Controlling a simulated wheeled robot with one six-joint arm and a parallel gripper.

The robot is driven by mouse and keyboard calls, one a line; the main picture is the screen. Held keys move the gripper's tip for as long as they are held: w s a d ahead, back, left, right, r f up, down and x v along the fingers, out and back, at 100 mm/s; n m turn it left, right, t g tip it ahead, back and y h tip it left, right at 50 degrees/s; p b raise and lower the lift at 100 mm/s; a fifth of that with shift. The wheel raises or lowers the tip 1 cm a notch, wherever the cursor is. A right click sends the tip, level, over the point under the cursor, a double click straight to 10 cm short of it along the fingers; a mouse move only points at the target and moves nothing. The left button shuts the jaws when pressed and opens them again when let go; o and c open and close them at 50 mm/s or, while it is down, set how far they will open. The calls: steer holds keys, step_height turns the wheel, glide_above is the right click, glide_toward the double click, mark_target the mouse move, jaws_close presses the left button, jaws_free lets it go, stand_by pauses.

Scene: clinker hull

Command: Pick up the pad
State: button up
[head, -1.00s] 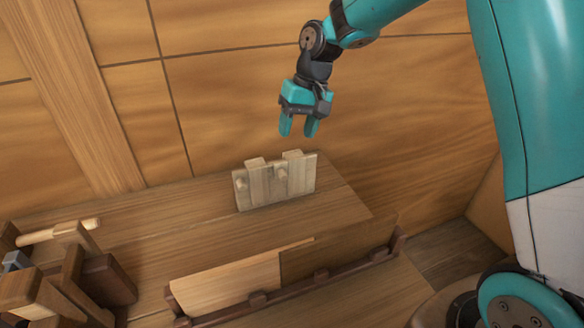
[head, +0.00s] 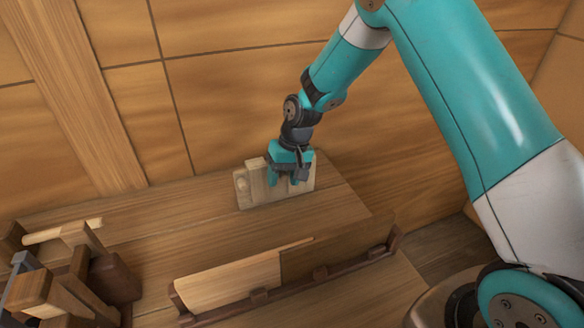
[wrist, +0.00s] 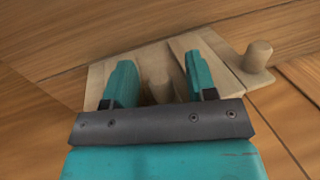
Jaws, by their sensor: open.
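A pale wooden board (head: 256,193) with short round pegs and block tops stands upright on the bench; no other thing looks like the pad, but which part is the pad I cannot tell. My gripper (head: 283,180) is open in front of its right half, hiding the right peg in the head view. In the wrist view my open gripper (wrist: 158,72) has a round peg (wrist: 159,88) between its fingers. Whether the fingers touch it I cannot tell. A second peg (wrist: 257,56) stands to the right, outside the fingers.
A dark rack (head: 320,274) holding a light plank (head: 228,284) and a darker one (head: 330,250) lies nearer on the bench. Wooden tools and blocks (head: 70,275) crowd the lower left. A planked wall (head: 230,90) rises behind. Bare bench (head: 170,235) lies left of centre.

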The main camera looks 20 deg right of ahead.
steer(key=shift+c, duration=0.3)
jaws_close()
steer(key=shift+s+r+b, duration=0.1)
steer(key=shift+r+b, duration=0.05)
steer(key=shift+b, duration=0.2)
